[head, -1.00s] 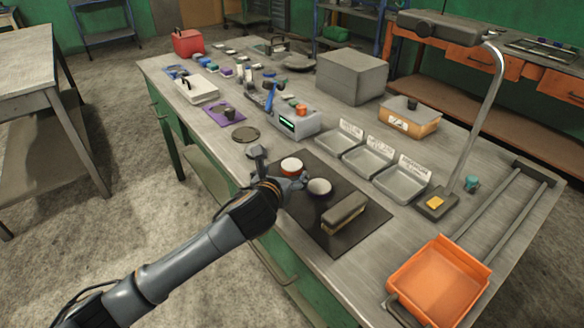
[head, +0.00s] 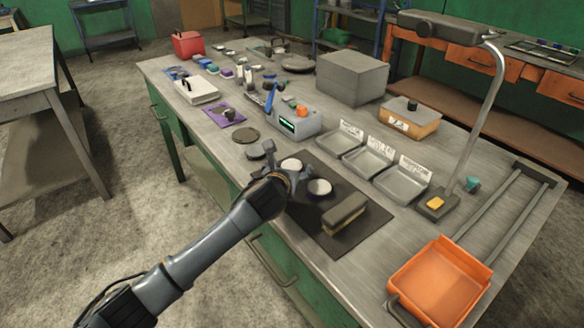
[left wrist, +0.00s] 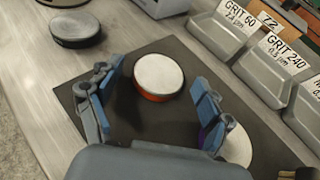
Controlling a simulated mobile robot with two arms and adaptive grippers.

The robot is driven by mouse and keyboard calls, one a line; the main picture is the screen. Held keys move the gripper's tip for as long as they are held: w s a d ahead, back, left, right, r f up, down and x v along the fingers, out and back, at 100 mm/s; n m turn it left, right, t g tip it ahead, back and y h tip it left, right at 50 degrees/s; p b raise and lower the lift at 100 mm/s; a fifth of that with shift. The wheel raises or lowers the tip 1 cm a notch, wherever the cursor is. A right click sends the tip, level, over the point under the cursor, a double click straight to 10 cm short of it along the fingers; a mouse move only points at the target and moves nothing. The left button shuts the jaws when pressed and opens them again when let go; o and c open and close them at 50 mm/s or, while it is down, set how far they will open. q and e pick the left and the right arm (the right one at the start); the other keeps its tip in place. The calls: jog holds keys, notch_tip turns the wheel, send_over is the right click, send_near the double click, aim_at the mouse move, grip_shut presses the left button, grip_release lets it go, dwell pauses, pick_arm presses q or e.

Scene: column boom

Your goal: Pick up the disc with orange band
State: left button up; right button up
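The disc with orange band (left wrist: 158,77) has a pale top and lies flat on a dark mat (left wrist: 155,125). In the head view its top (head: 291,164) shows just beyond my left gripper (head: 286,166), which hides its band. In the left wrist view my left gripper (left wrist: 155,78) is open. Its fingers are apart, one on each side of the near edge of the disc, with mat visible between fingers and disc. A pale disc with a purple band (head: 319,187) lies to the right; the right finger partly covers it in the left wrist view.
A grey-and-tan block (head: 345,213) lies on the mat. Dark discs (head: 246,134) lie left of it on the bench. Labelled grit trays (head: 368,161) stand behind the mat, and an orange tray (head: 440,278) is at right. A grey device (head: 292,122) stands beyond.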

pick_arm(q)
jog(key=c, duration=1.1)
jog(key=shift+c, duration=1.1)
jog(key=shift+r, duration=0.1)
